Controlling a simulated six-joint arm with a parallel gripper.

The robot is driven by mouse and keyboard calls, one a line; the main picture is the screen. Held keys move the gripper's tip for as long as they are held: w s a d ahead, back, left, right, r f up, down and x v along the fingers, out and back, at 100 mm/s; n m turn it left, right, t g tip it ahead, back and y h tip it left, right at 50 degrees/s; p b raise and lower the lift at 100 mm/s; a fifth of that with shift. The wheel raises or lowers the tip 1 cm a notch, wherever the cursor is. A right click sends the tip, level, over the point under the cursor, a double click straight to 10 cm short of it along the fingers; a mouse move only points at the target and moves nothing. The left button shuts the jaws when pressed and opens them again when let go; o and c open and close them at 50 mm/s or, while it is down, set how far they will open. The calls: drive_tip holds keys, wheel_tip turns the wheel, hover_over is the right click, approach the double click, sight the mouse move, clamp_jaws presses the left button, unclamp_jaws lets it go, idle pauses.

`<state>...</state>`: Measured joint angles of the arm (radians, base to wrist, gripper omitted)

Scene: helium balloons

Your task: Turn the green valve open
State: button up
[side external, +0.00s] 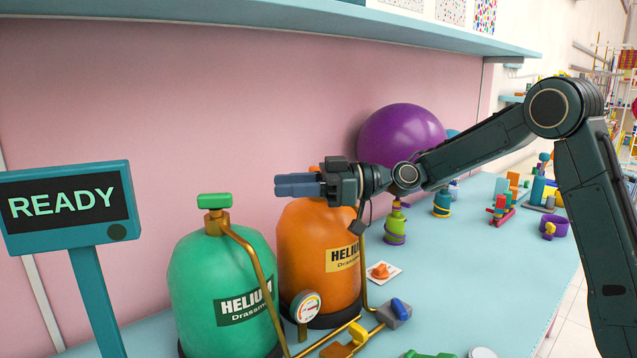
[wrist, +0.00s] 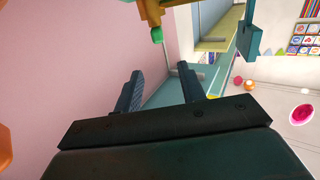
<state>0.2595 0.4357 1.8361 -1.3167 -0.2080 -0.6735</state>
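The green valve (side external: 214,201) is a small green T-handle on a brass neck atop the green helium tank (side external: 190,290). It also shows as a green knob in the wrist view (wrist: 157,35), on the brass fitting near the top edge. My gripper (side external: 284,186) is level above the orange tank, pointing left. Its tips are to the right of the valve and slightly higher, clear of it. In the wrist view the two dark fingers (wrist: 160,78) stand apart with nothing between them.
The orange helium tank (side external: 300,240) stands just beneath my gripper. A brass pipe (side external: 258,275) and pressure gauge (side external: 306,306) are in front of the tanks. The READY display (side external: 65,207) is at left. A teal shelf (side external: 300,22) runs above; a purple balloon (side external: 400,135) is behind.

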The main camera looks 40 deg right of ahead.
sight(211, 194)
drive_tip(key=shift+f, duration=0.55)
drive_tip(key=shift+a, duration=0.1)
drive_tip(key=x, duration=1.3)
drive_tip(key=shift+w+a, duration=0.25)
clamp_jaws()
